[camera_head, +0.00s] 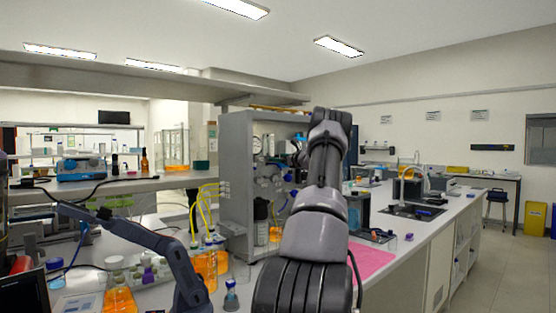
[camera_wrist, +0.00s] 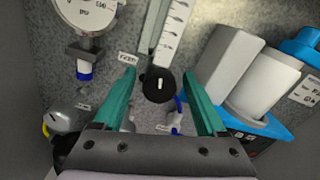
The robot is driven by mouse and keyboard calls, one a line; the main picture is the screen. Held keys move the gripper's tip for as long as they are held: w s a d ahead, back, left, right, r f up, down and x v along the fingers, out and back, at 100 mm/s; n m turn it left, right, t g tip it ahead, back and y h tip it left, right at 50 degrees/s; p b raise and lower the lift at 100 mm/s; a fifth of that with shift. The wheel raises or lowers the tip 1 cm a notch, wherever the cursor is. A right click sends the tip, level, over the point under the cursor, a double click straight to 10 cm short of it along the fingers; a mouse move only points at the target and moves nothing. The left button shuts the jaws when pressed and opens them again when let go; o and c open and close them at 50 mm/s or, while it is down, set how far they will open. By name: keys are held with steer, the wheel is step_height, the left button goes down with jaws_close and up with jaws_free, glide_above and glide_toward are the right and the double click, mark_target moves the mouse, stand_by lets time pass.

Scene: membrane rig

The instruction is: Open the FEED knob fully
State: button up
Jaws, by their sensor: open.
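The black FEED knob (camera_wrist: 158,86) shows in the wrist view, with a white pointer mark standing close to upright on its face. A small label (camera_wrist: 128,58), which seems to read FEED, is just up and left of it. My gripper (camera_wrist: 160,85) is open, with one green finger on each side of the knob. Gaps show between the fingers and the knob in this view; I cannot tell the depth between them. In the head view my arm reaches to the rig's grey cabinet (camera_head: 236,170), and the knob and fingertips are not clear there.
In the wrist view a round gauge (camera_wrist: 85,14) is at upper left, a scaled flowmeter (camera_wrist: 172,30) above the knob, and a white-and-blue cylinder unit (camera_wrist: 265,85) at right. A grey rounded part (camera_wrist: 62,117) is at lower left. A pink mat (camera_head: 370,262) lies on the bench.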

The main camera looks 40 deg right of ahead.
steer(key=shift+w, duration=0.25)
steer(key=shift+c, duration=0.3)
jaws_close()
